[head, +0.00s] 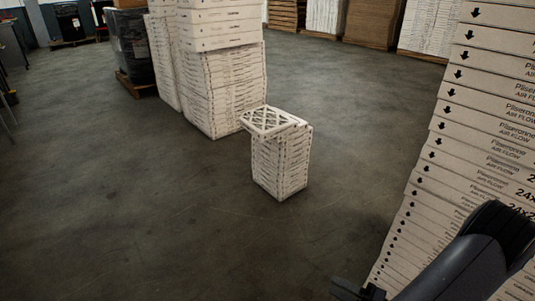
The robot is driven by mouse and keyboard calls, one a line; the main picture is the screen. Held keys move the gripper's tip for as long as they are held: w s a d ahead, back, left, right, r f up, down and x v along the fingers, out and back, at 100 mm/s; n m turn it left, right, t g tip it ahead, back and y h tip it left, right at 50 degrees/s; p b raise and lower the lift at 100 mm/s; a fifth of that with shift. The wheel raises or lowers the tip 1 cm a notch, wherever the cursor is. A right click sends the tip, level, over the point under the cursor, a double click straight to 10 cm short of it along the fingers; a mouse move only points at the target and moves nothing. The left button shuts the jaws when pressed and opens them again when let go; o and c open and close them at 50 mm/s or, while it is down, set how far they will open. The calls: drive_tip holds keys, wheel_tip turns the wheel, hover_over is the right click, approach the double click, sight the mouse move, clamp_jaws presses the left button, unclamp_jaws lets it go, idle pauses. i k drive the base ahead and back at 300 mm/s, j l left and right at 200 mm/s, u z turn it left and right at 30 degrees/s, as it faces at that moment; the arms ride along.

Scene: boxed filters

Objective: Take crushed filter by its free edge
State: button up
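A short stack of white boxed filters (281,168) stands on the floor near the middle of the head view. A filter with a lattice face (272,121) lies on top of it, turned askew. Its left edge juts out past the stack and hangs free. I cannot clearly tell crushing on it at this size. My gripper (357,290) shows only in part as a dark shape at the bottom edge, right of centre, far from that filter. Its fingers cannot be made out.
A tall leaning stack of filter boxes (470,150) fills the right side, close to my arm. Taller white stacks (222,85) stand behind the short stack. A dark wrapped pallet (131,48) is at the upper left. The floor (130,200) at left and front is clear.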

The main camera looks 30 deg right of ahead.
sight(265, 123)
drive_tip(key=i+z, duration=0.15)
drive_tip(key=i, duration=0.35)
drive_tip(key=i+z, duration=0.15)
drive_tip(key=i, duration=0.3)
drive_tip(key=i+z, duration=0.1)
drive_tip(key=i, duration=0.4)
drive_tip(key=i+j+z, duration=0.15)
drive_tip(key=i, duration=0.35)
drive_tip(key=i+j+z, duration=0.15)
drive_tip(key=i, duration=0.3)
drive_tip(key=i+j+z, duration=0.15)
drive_tip(key=i, duration=0.35)
drive_tip(key=j, duration=0.05)
